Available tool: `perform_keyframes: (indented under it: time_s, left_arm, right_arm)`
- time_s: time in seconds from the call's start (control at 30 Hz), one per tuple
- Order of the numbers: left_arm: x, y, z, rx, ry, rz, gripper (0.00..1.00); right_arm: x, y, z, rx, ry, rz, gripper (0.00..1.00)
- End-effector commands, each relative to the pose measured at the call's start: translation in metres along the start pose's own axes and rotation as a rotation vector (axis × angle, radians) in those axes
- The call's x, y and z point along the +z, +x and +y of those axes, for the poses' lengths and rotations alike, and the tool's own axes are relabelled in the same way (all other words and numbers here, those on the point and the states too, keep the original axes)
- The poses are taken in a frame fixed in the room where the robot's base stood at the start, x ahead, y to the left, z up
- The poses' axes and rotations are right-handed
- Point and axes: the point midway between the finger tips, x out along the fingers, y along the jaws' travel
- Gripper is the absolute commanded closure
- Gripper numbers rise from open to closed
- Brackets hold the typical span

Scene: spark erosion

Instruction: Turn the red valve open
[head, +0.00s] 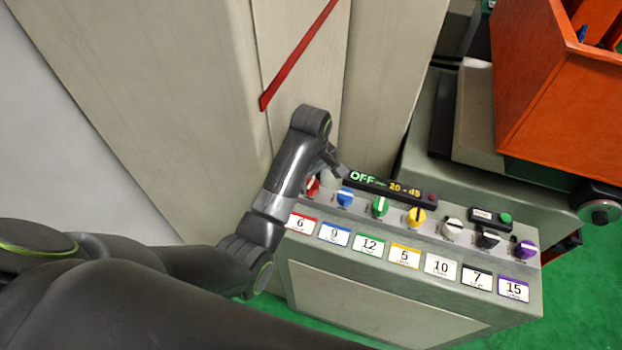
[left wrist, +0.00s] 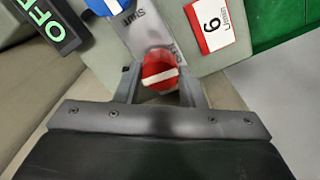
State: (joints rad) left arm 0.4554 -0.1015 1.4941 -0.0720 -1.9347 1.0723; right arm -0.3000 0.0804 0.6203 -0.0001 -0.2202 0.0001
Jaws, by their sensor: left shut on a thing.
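The red valve (head: 313,187) is a round red knob with a white stripe at the left end of a row of coloured knobs on a grey panel (head: 420,300). My left gripper (head: 328,172) reaches it from above and hides part of it in the head view. In the left wrist view the red valve (left wrist: 160,70) sits between the two fingers of my left gripper (left wrist: 160,85), which is shut on it. Its white stripe runs nearly across the picture, slightly tilted. A red label reading 6 (left wrist: 214,25) lies beside it. My right gripper is not in view.
Close beside it is the blue knob (head: 345,197), then green, yellow, white, black and purple knobs. A display (head: 390,188) behind them reads "OFF" and "20 - 45". An orange bin (head: 545,90) stands at the upper right. Green floor (head: 590,290) shows at the right.

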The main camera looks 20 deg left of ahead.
Motion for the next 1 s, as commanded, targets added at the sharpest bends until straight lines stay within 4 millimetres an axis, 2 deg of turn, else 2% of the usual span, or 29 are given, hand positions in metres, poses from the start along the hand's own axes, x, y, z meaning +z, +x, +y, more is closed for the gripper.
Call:
perform_keyframes:
  time_s: [0.3,0.83,0.87,1.0]
  left_arm:
    - [-0.0001,-0.0005,0.0002,0.001,-0.115,0.001,0.87]
    - [-0.0001,-0.0005,0.0003,0.001,-0.137,0.001,0.87]
    - [-0.0001,-0.0005,0.0003,0.001,-0.137,0.001,0.62]
    - [-0.0001,-0.0005,0.0003,0.001,-0.136,0.001,0.43]
  right_arm:
    - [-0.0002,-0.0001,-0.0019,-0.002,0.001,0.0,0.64]
    - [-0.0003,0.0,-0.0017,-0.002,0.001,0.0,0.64]
    - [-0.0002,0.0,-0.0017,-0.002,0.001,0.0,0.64]
    - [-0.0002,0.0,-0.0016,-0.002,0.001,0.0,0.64]
